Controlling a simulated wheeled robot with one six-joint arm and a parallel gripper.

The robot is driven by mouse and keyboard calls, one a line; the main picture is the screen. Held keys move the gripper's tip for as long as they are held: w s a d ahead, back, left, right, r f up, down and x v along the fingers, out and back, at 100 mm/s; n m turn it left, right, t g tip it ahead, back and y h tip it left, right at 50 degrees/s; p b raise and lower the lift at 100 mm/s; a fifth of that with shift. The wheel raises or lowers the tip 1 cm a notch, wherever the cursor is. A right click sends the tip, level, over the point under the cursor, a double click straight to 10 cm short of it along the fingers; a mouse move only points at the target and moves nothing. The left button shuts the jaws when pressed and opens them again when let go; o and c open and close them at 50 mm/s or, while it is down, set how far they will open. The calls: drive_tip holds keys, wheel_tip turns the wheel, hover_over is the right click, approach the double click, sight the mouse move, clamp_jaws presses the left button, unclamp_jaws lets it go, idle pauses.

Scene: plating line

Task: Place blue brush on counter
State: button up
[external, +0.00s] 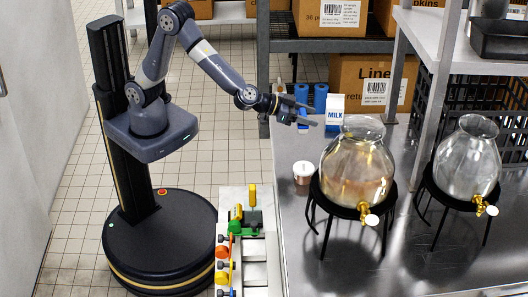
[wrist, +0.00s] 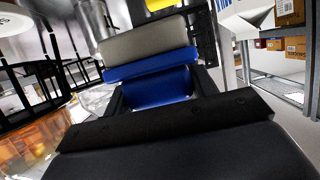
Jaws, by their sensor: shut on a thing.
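My gripper (external: 308,114) is shut on the blue brush, at the back left of the metal counter (external: 300,235). In the wrist view, the brush's blue body (wrist: 158,88) sits between the jaws, with a pale grey block (wrist: 145,42) beyond it. In the external view only a small blue patch of the brush (external: 302,114) shows between the fingers. I cannot tell whether the brush touches the counter.
A milk carton (external: 335,111) stands just right of my gripper, near blue cylinders (external: 320,97). A white-lidded cup (external: 303,172) and two glass dispensers (external: 357,165) (external: 467,160) stand on the counter. A narrow rack (external: 258,272) holds coloured tools. The front-left counter is clear.

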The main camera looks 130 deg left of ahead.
drive_tip(key=f, duration=0.3)
drive_tip(key=f+b, duration=0.1)
drive_tip(key=f, duration=0.2)
drive_tip(key=f+b, duration=0.1)
drive_tip(key=f, duration=0.2)
drive_tip(key=shift+a+f, duration=0.25)
drive_tip(key=shift+f, duration=0.15)
drive_tip(key=shift+f, duration=0.25)
drive_tip(key=o, duration=1)
drive_tip(key=shift+r, duration=0.1)
drive_tip(key=shift+r, duration=0.15)
drive_tip(key=v, duration=1.2)
